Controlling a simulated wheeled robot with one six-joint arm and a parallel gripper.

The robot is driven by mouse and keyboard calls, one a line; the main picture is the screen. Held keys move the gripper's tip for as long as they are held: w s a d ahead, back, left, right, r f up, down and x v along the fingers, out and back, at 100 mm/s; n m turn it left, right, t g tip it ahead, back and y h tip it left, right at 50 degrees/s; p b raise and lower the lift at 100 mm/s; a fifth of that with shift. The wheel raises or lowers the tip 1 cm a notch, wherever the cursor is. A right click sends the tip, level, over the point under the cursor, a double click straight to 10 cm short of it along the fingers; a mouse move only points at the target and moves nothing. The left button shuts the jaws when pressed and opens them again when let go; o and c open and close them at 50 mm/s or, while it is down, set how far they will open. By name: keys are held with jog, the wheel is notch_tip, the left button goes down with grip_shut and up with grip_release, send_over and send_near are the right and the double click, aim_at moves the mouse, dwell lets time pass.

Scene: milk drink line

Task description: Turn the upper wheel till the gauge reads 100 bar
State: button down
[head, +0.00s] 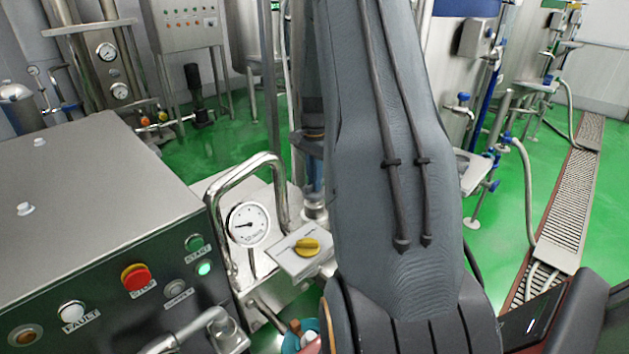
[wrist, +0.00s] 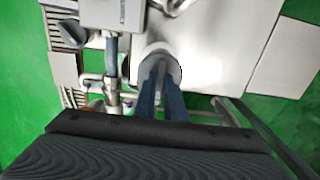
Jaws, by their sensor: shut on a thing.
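The gauge (head: 248,224) has a round white face and stands beside a bent steel pipe in the head view. Its needle points to the left; the figures are too small to read. In the wrist view, the two dark fingers of my gripper (wrist: 161,82) reach to a round grey part (wrist: 160,52), which looks like the upper wheel, and are shut on it. The fingers cover part of it. In the head view, my arm hides the gripper and this part.
A dark panel with a red button (head: 136,277) and lit green lamp (head: 204,269) stands left of the gauge. A box with a yellow knob (head: 307,247) is close to my arm. A teal round part (head: 292,341) shows at the bottom. A drain grate (head: 570,195) crosses the green floor.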

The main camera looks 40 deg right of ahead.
dwell(0.3)
jog(key=c, duration=1.8)
grip_release()
jog(key=shift+r+b, duration=1)
jog(key=shift+r, duration=2.95)
